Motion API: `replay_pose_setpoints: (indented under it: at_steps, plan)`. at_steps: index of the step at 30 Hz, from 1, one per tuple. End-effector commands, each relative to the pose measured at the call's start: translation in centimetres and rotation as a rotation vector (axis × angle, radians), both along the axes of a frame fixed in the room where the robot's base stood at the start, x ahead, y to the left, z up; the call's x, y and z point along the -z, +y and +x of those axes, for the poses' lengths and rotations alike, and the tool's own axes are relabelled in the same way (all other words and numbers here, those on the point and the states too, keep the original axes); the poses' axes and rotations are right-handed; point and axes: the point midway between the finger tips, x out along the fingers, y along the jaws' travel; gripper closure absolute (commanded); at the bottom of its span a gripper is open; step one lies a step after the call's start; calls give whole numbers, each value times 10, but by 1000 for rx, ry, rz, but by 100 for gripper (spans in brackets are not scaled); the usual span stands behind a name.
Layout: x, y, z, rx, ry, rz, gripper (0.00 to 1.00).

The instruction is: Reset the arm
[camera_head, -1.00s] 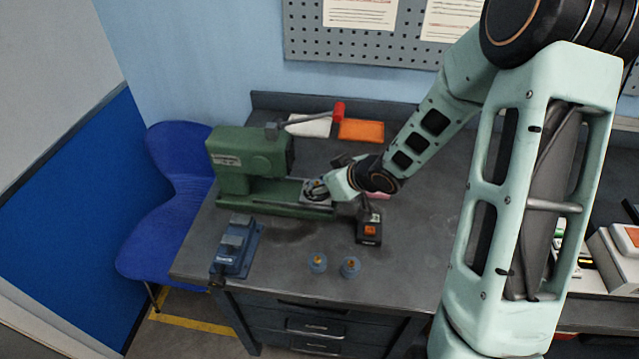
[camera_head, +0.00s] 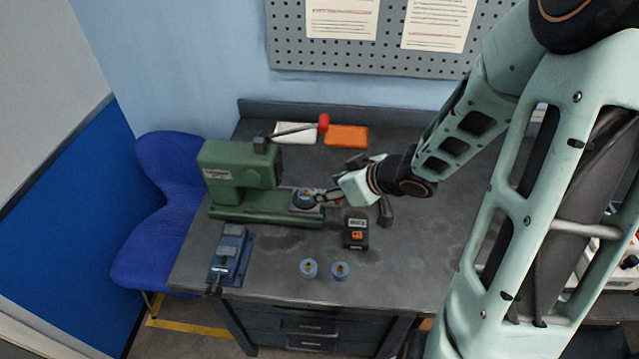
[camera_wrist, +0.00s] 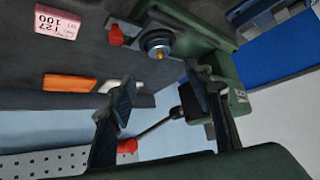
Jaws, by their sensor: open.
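My arm reaches in from the right, and my gripper (camera_head: 322,196) is just right of the green press (camera_head: 240,180). In the wrist view my gripper (camera_wrist: 163,80) has its two dark fingers spread wide apart, with nothing held between them. A round blue-grey part with a brass tip (camera_head: 304,199) sits on the press bed, close to the fingertips. It also shows in the wrist view (camera_wrist: 157,42), beyond the fingers. The press lever ends in a red knob (camera_head: 323,123).
A blue vise (camera_head: 231,254) is front left. White (camera_head: 296,132) and orange (camera_head: 347,136) items lie behind. The front right bench is clear.

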Motion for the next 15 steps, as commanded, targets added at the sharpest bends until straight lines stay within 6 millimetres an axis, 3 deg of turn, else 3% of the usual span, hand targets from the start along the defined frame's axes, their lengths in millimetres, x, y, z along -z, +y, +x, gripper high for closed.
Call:
replay_pose_setpoints:
  at_steps: [3,15]
  plan:
    - [-8,-4,-6,1,0,1,53]
    - [-9,-5,-7,-1,0,1,53]
